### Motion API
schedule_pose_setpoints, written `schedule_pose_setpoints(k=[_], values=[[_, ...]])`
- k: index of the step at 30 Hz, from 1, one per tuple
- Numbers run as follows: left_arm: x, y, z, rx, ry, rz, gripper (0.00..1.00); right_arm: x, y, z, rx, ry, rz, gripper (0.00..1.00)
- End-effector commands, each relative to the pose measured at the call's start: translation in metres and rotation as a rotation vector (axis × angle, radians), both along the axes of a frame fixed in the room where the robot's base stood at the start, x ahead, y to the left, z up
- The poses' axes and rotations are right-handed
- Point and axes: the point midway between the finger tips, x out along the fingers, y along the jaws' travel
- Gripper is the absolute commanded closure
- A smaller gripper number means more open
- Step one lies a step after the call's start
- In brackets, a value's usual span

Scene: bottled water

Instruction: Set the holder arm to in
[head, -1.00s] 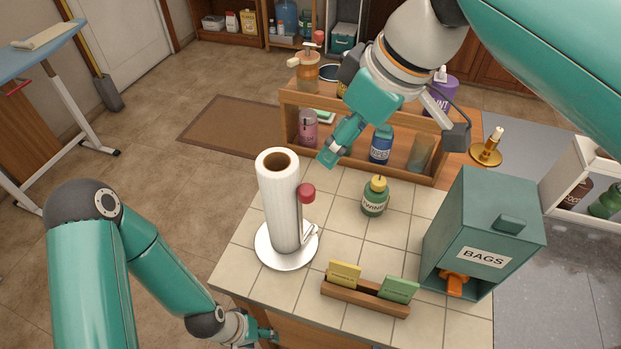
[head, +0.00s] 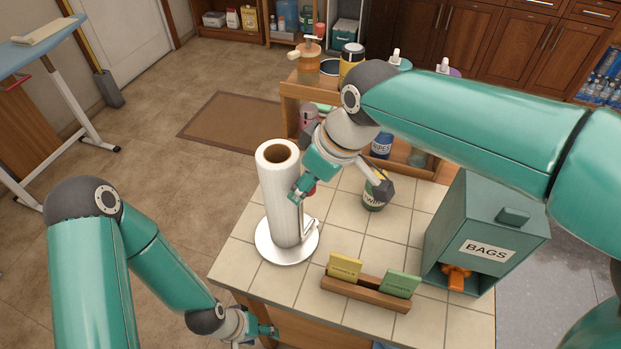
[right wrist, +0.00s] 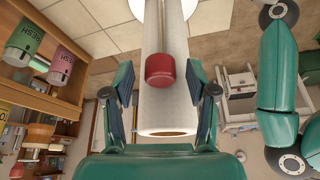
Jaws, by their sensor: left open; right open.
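The paper towel holder has a round white base (head: 270,248) and an upright white roll (head: 279,205). Its thin arm (head: 311,228) rises from the base's right side. The arm's red knob (right wrist: 160,70) shows in the right wrist view, in front of the roll. In the head view, my right gripper mostly hides the knob. My right gripper (head: 299,194) is at the roll's upper right side; in the right wrist view it is open (right wrist: 160,88), with the knob between its fingers. Contact cannot be told. My left gripper (head: 267,332) is open, low beside the counter's front edge.
On the tiled counter (head: 245,280) stand a green twine jar (head: 373,200), a wooden rack with packets (head: 365,293) and a green bags dispenser (head: 490,225). A wooden shelf (head: 290,92) with bottles is at the back. Open floor lies left.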

Motion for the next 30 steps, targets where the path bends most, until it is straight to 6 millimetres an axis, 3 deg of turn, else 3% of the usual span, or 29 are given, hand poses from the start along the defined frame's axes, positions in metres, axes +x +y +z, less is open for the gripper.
schedule_pose_setpoints(k=[7,17,30], values=[[0.0,0.0,0.0,0.0,0.0,0.0,0.43,0.0001,0.0,-0.0004,0.0,0.0,0.0,0.44],[0.0,0.0,0.0,0.0,0.0,0.0,0.43,0.0001,0.0001,-0.0001,0.0,0.0,0.0,0.99],[-0.0001,0.0,0.0037,0.0,0.0,0.0,0.43,-0.0006,-0.0051,0.0001,-0.001,0.0,0.103,1.0]])
